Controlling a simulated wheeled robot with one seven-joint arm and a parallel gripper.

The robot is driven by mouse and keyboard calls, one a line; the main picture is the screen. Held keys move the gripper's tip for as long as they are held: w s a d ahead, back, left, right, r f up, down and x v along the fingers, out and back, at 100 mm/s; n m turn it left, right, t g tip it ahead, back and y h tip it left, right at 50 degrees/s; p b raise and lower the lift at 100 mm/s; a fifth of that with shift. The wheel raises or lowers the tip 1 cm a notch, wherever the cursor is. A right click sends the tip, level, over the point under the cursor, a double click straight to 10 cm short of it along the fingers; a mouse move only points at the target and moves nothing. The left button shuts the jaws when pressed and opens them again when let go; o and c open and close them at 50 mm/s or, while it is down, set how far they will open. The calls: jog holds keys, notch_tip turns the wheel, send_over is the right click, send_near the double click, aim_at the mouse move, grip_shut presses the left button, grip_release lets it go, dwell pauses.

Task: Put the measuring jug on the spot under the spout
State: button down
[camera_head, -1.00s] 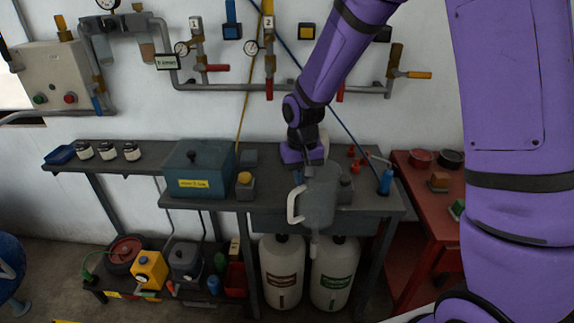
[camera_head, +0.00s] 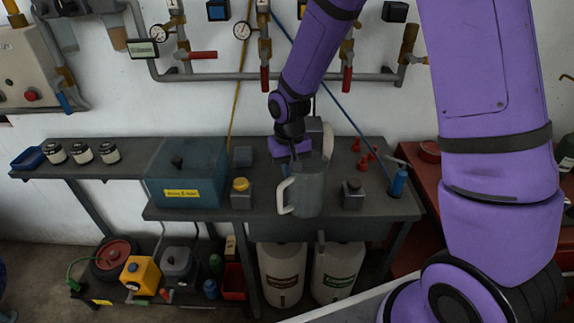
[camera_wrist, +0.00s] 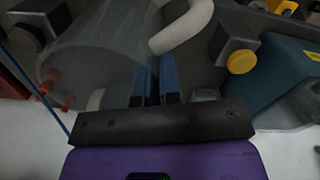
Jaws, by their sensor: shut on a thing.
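The measuring jug (camera_head: 307,192) is grey and translucent, with a pale handle (camera_head: 284,196) on its left. It looks upright at the front of the grey bench (camera_head: 225,208). My gripper (camera_head: 295,158) is shut on its upper part near the handle. In the wrist view the blue fingers (camera_wrist: 156,80) lie beside the jug wall (camera_wrist: 95,50), with the handle (camera_wrist: 185,27) just beyond. I cannot tell whether the jug's base touches the bench. A pale upright piece (camera_head: 328,141), possibly the spout, stands just behind the jug. No marked spot shows; the jug may hide it.
A yellow-knobbed block (camera_head: 241,192) and a teal box (camera_head: 185,176) stand left of the jug. A dark block (camera_head: 353,195), red parts (camera_head: 364,163) and a blue bottle (camera_head: 398,182) stand right. Pipes with red valves (camera_head: 265,78) run along the wall.

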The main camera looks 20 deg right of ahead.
jog(key=shift+f, duration=0.4)
jog(key=c, duration=1.3)
grip_release()
notch_tip(320, 180, up, 12)
jog(key=shift+w+r, duration=0.15)
jog(key=shift+r, duration=0.1)
